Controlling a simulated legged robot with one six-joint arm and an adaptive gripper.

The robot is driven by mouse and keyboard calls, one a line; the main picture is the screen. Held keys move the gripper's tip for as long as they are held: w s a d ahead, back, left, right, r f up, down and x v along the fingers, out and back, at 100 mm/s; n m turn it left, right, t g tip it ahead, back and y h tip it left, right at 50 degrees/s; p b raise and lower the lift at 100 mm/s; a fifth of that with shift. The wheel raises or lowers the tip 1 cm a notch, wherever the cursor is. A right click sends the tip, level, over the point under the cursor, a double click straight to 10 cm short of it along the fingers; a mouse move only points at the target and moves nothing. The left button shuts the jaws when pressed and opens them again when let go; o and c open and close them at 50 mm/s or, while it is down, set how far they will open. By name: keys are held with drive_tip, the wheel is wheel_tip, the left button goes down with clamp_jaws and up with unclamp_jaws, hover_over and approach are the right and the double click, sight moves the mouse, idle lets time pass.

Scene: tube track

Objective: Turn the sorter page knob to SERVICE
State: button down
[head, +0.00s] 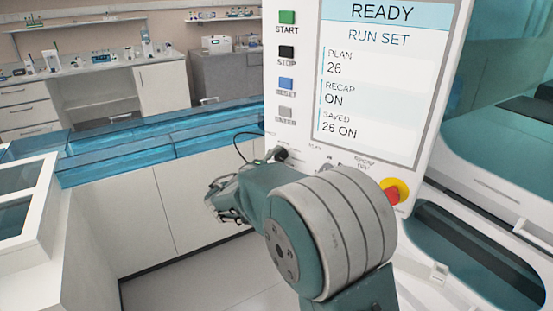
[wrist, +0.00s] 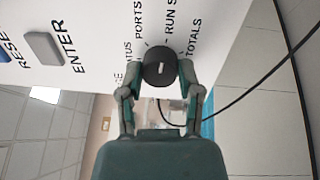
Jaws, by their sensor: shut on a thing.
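The sorter page knob (wrist: 159,67) is black and round with a short white mark that runs up and down in the wrist view. My gripper (wrist: 163,72) is shut on it, one finger on each side. Printed labels fan around the knob: one ending in TUS, PORTS, one starting RUN S, and TOTALS. Another label by the left finger is mostly covered, so I cannot read it as SERVICE. In the head view the knob (head: 280,153) shows low on the white panel, left of my arm. The screen (head: 370,70) reads READY and RUN SET.
An ENTER button (wrist: 43,47) lies left of the knob in the wrist view. A black cable (wrist: 262,82) passes to the right. In the head view a red stop button (head: 393,195) on yellow is right of my arm. A blue clear track (head: 160,142) runs at left.

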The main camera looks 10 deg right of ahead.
drive_tip(key=m, duration=0.5)
drive_tip(key=shift+f+m+g, duration=0.4)
drive_tip(key=m, duration=0.5)
drive_tip(key=shift+m, duration=0.3)
drive_tip(key=m, duration=0.5)
drive_tip(key=shift+a+m, duration=0.1)
drive_tip(key=shift+m, duration=0.2)
drive_tip(key=shift+m+g, duration=0.3)
drive_tip(key=shift+m, duration=1.9)
drive_tip(key=shift+r, duration=0.1)
drive_tip(key=shift+c, duration=1.3)
unclamp_jaws()
drive_tip(key=shift+w, duration=0.1)
drive_tip(key=shift+r, duration=0.1)
